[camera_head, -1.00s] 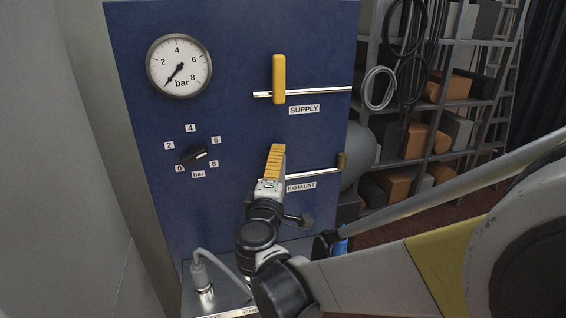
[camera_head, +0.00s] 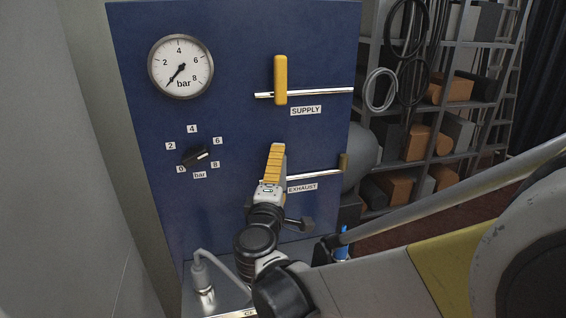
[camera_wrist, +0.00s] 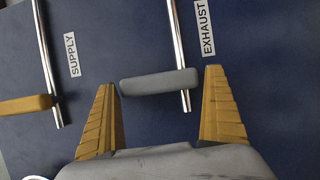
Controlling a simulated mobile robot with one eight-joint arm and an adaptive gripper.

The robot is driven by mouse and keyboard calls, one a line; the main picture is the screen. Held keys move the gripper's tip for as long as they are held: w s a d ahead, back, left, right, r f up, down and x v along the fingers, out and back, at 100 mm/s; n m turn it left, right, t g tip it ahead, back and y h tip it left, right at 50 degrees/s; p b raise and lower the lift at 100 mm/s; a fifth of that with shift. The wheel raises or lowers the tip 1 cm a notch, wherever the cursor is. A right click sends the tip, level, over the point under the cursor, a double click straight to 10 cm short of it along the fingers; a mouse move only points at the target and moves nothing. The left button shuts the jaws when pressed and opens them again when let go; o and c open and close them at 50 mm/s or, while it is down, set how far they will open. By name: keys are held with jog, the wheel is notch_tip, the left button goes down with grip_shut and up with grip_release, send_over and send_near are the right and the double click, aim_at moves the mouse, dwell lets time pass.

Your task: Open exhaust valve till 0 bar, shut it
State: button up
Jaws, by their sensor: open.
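The exhaust valve has a grey lever handle (camera_wrist: 155,83) set crosswise on a shiny pipe (camera_head: 315,174), beside the EXHAUST label (camera_head: 303,187). My gripper (camera_wrist: 160,100) is open; in the wrist view its yellow ribbed fingers stand either side of the handle. The handle's free end is close to the left finger; contact cannot be told. In the head view my gripper (camera_head: 274,165) hides this handle. The round pressure gauge (camera_head: 181,67) has its needle pointing lower left, at about 0 bar.
A yellow supply lever (camera_head: 280,80) stands crosswise on its pipe above. A black knob (camera_head: 195,157) with a bar scale is at left. A metal ledge (camera_head: 228,302) with a plugged cable (camera_head: 203,275) lies below. Loaded shelves (camera_head: 440,110) stand at right.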

jog(key=s+a, duration=0.1)
jog(key=s, duration=1)
jog(key=shift+s+a, duration=0.15)
jog(key=shift+s, duration=0.15)
jog(key=s+d+f+m+g+h, duration=0.15)
jog(key=d+f+m+g, duration=0.25)
jog(key=d, duration=0.6)
jog(key=s+d+f+m+g+h, duration=0.1)
jog(key=s+d+f+m+g, duration=0.3)
jog(key=d, duration=0.6)
jog(key=s+d+f+m+g+y, duration=0.2)
jog(key=s+d+m+y, duration=0.1)
jog(key=s+m, duration=0.5)
jog(key=shift+s+f+m+g+y, duration=0.35)
jog(key=shift+s+y, duration=0.25)
jog(key=shift+y, duration=0.25)
jog(key=shift+r, duration=0.15)
